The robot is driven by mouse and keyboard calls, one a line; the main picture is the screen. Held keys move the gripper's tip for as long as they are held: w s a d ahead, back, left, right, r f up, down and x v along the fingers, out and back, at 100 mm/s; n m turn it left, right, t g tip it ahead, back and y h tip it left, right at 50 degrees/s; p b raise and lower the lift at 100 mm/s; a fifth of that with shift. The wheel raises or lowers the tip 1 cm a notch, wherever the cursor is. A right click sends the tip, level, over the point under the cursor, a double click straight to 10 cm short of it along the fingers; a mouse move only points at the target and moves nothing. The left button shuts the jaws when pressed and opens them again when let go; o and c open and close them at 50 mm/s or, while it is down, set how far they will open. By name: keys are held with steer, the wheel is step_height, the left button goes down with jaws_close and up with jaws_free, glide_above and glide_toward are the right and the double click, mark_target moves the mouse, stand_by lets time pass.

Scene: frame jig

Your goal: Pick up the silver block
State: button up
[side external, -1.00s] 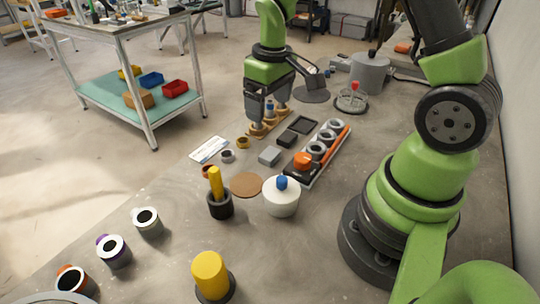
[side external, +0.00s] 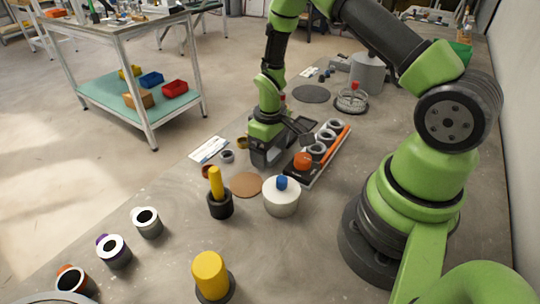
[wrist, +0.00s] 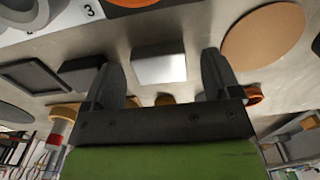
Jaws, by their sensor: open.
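The silver block (wrist: 158,69) is a small bright flat-topped block on the grey table. In the wrist view it lies between the two fingers of my gripper (wrist: 162,68), with a gap on both sides. My gripper is open and empty. In the side view my gripper (side external: 265,158) points down low over the table at the block's place, and hides most or all of the block. I cannot tell how far the fingertips are above the table.
A dark block (wrist: 86,68) sits close beside the left finger in the wrist view. A tray with grey rings and an orange part (side external: 319,158) stands just right of my gripper. A brown disc (side external: 246,185) and a white lidded pot (side external: 281,200) are nearer the camera.

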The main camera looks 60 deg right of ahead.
mark_target(270, 152)
steer(key=shift+f, duration=0.25)
steer(key=c, duration=1.2)
steer(key=shift+o, duration=0.2)
steer(key=shift+r, duration=0.1)
step_height(270, 152, up, 11)
steer(key=shift+r, duration=0.2)
steer(key=shift+d, duration=0.1)
